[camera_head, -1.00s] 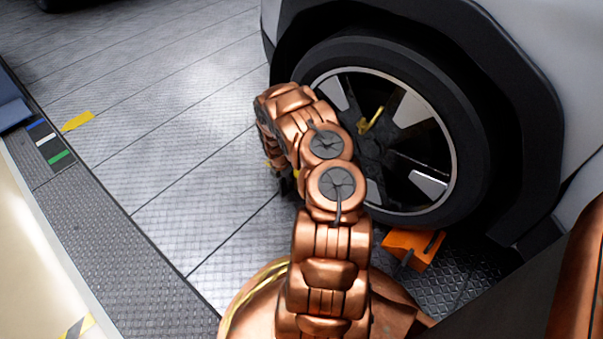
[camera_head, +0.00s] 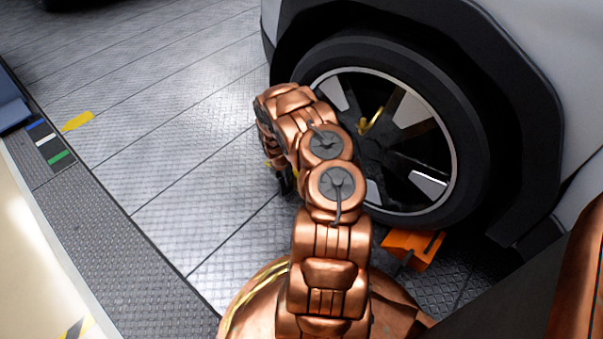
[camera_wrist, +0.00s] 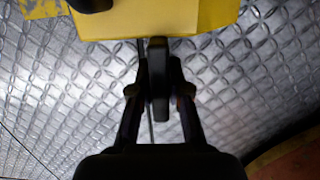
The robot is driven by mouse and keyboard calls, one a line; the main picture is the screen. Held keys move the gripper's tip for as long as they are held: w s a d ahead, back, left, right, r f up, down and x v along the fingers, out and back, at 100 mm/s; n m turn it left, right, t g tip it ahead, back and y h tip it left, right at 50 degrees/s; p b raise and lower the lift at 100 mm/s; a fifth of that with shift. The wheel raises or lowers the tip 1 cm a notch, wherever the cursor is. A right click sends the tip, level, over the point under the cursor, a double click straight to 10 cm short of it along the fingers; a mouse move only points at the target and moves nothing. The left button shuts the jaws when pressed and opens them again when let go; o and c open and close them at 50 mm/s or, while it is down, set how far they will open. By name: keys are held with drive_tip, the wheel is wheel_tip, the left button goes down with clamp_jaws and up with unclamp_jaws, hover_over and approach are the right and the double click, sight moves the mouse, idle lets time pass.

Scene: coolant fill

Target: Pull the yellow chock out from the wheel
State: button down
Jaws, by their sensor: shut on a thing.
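The yellow chock (camera_wrist: 150,20) fills the top of the wrist view, with a dark handle (camera_wrist: 159,80) sticking out of it toward me. My gripper (camera_wrist: 160,88) is shut on this handle, one finger on each side. In the head view my gripper (camera_head: 284,182) is mostly hidden behind my arm, low at the left side of the wheel (camera_head: 455,130). Only a small bit of yellow shows there, and the contact between chock and tyre is hidden.
The textured metal floor (camera_head: 190,130) to the left is open. A yellow floor mark (camera_head: 78,121) and a dark edge strip lie further left. The white vehicle body overhangs the wheel.

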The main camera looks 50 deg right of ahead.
drive_tip(key=shift+w, duration=1)
drive_tip(key=shift+a, duration=0.15)
idle(0.4)
drive_tip(key=shift+a+p, duration=1.55)
drive_tip(key=shift+a, duration=2.65)
drive_tip(key=shift+w+a+p, duration=0.15)
drive_tip(key=shift+a+p, duration=1.05)
drive_tip(key=shift+a, duration=4.45)
drive_tip(key=c, duration=0.7)
unclamp_jaws()
